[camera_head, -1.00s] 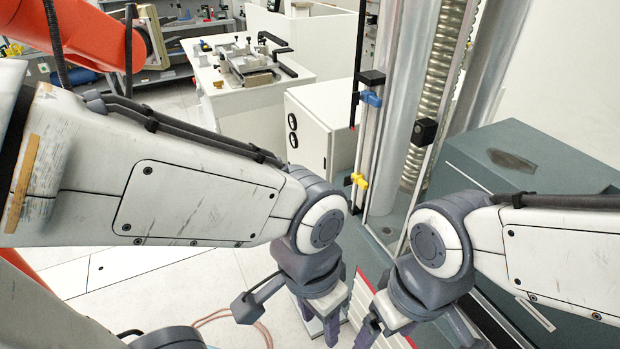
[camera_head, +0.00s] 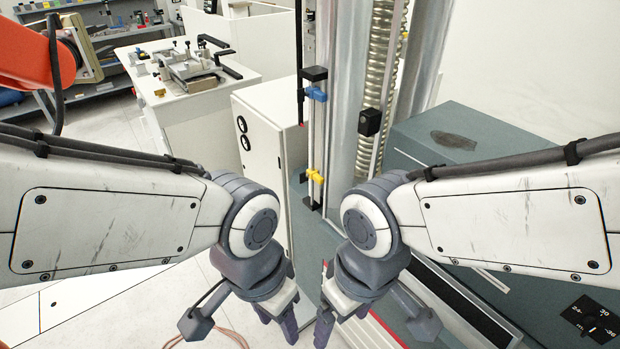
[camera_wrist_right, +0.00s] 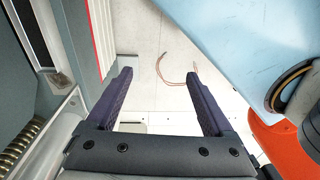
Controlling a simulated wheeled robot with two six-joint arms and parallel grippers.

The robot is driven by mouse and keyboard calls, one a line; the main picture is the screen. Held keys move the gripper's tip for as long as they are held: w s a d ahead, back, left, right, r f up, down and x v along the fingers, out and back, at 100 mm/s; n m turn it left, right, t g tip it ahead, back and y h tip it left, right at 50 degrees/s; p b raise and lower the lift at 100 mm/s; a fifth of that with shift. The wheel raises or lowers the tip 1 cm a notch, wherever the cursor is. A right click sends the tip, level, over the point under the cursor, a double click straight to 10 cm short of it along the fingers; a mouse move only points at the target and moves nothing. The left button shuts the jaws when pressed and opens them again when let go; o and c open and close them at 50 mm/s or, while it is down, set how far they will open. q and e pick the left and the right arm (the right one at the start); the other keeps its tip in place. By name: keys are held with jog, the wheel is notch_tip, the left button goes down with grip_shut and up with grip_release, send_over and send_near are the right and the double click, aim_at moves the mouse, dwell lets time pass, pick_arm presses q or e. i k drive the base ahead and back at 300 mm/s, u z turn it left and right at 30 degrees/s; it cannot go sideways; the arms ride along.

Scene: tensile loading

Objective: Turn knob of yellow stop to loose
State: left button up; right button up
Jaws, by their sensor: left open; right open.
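The yellow stop (camera_head: 316,176) sits low on a thin vertical rod beside the tall column of the testing machine, in the head view. Its knob is too small to make out clearly. A blue stop (camera_head: 316,94) is higher on the same rod. My left gripper (camera_head: 276,322) is open and empty, pointing down, below and left of the yellow stop. My right gripper (camera_head: 333,322) is open and empty, below the yellow stop and close to the left one. In the right wrist view its two fingers (camera_wrist_right: 161,85) are apart with floor between them. Neither gripper touches a stop.
The metal column (camera_head: 345,110) and a screw spindle (camera_head: 380,60) stand behind the rod. A white cabinet (camera_head: 268,135) is to its left. A grey-green machine housing (camera_head: 480,135) is to the right. A white bench (camera_head: 190,100) with a fixture stands further back.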

aim_at(302, 176)
jog(key=u, duration=0.05)
jog(key=k, duration=0.5)
jog(key=z, duration=0.3)
jog(key=i, duration=0.7)
jog(key=u, duration=0.85)
jog(key=i, duration=0.45)
jog(key=u, duration=0.5)
